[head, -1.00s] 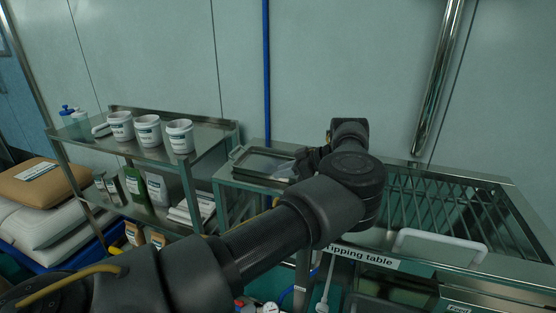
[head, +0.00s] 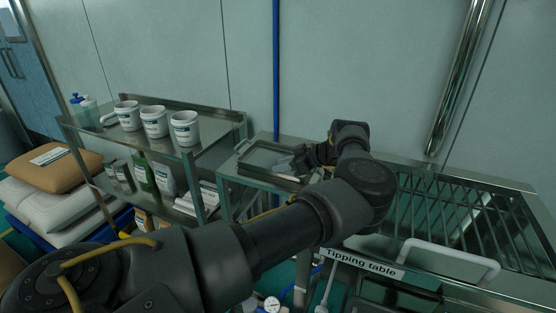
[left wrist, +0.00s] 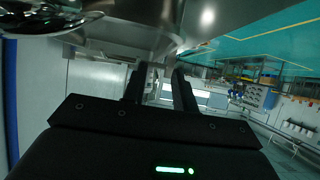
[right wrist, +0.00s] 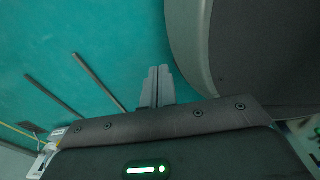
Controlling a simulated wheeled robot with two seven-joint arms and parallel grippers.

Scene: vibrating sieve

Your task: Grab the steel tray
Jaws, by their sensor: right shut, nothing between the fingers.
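The steel tray (head: 257,147) is a shallow rectangular tray on a steel stand between the shelf cart and the tipping table. My left gripper (head: 303,162) is at the tray's right end in the head view; its own wrist and forearm partly cover it, so contact is unclear. In the left wrist view my left gripper (left wrist: 160,84) has its two dark fingers apart, with shiny steel surfaces beyond. My right gripper (right wrist: 157,86) is shut and empty over the teal floor in the right wrist view, and out of the head view.
The tipping table (head: 440,250), with a barred top and white handle, stands at the right. A steel shelf cart (head: 190,146) with white tubs (head: 155,122) stands left of the tray. Sacks (head: 55,168) are stacked at far left. A wall is behind.

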